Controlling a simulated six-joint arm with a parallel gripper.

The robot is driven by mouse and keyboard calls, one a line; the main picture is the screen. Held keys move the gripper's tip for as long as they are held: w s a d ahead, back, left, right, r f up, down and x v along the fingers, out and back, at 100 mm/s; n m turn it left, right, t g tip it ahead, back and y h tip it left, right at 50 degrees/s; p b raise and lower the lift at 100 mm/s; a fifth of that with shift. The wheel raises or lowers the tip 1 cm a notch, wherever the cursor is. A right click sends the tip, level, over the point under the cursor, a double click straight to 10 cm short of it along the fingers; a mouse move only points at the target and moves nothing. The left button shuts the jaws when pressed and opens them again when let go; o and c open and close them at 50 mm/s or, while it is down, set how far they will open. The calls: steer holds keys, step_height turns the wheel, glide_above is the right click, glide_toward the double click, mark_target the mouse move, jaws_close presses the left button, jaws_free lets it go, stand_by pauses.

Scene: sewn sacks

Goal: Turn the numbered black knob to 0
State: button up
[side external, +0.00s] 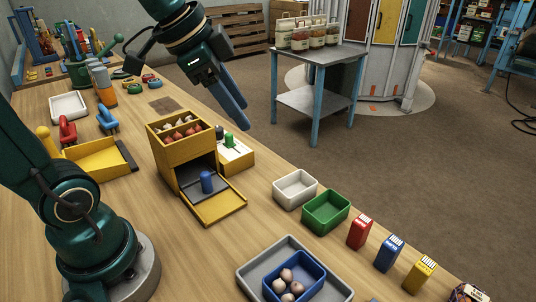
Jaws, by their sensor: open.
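A yellow box with a white top panel (238,153) stands behind the yellow cabinet. A small dark knob (220,131) shows at its back left, partly hidden by the cabinet; its numbers and setting are too small to read. A green knob (229,140) stands in front of it on the same panel. My gripper (243,113) hangs from the top of the picture, fingers pointing down and right. It is open and empty, above and apart from the panel.
White (295,203) and green trays, small cartons and a blue tray of bulbs line the front right. Yellow trays and clamps stand left.

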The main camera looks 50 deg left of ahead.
steer(key=w+a, duration=0.5)
steer(key=a, duration=0.1)
steer(key=n+g, duration=0.1)
steer(key=n, duration=0.2)
glide_above(217, 128)
steer(key=s, duration=0.2)
steer(key=shift+h, duration=0.3)
steer(key=f, duration=1.1)
steer(key=shift+s+a, duration=0.1)
steer(key=shift+a, duration=0.25)
steer(key=shift+f, duration=0.15)
steer(key=shift+x, duration=2.3)
jaws_close()
steer(key=shift+n, duration=0.4)
